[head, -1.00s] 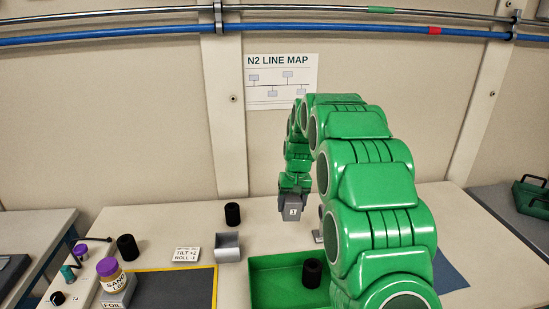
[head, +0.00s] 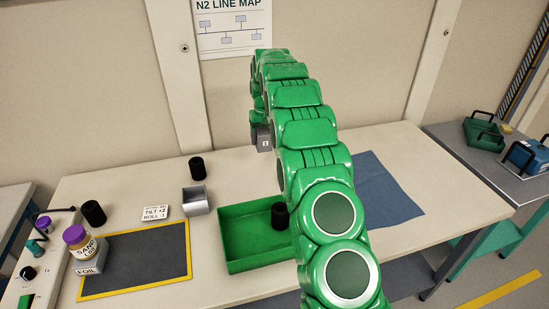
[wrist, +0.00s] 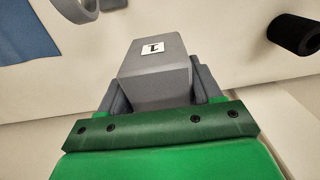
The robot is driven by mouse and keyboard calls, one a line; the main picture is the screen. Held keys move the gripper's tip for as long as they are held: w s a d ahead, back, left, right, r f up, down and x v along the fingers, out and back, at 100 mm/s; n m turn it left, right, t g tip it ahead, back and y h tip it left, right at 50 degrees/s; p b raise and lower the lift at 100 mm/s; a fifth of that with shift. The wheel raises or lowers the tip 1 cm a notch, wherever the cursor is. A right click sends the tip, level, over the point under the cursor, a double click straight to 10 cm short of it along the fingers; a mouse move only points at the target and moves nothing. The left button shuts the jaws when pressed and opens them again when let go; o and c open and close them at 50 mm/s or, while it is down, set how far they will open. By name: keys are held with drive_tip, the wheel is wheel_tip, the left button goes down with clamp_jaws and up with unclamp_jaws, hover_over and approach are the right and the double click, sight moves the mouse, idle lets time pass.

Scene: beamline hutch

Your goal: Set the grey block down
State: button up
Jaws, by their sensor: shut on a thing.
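The grey block (head: 264,141) carries a white label marked 1. My gripper (head: 261,128) is shut on it, and the block hangs in front of the table's back edge in the head view. In the wrist view, the block (wrist: 150,82) sits between the two dark fingers of my gripper (wrist: 158,92), label outward. No surface touches the block's underside that I can see. My arm hides part of the table to its right.
On the table (head: 330,260) are a green tray (head: 232,262) with a black cylinder (head: 280,214) inside, a small grey open box (head: 196,202), another black cylinder (head: 197,168), a yellow-edged dark mat (head: 140,255) and a blue cloth (head: 385,190). Bare table lies behind the tray.

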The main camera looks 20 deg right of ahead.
drive_tip(key=shift+h, duration=0.3)
drive_tip(key=shift+w+d+f, duration=1.05)
drive_tip(key=shift+w+f, duration=0.05)
drive_tip(key=shift+f, duration=0.65)
drive_tip(key=shift+w+d+f, duration=1.05)
drive_tip(key=shift+w+f, duration=0.1)
drive_tip(key=shift+f, duration=0.65)
drive_tip(key=shift+w+d+f, duration=1.05)
drive_tip(key=shift+w+f, duration=0.05)
drive_tip(key=shift+f, duration=0.65)
drive_tip(key=shift+f, duration=0.1)
drive_tip(key=o, duration=1.2)
drive_tip(key=shift+r, duration=3.75)
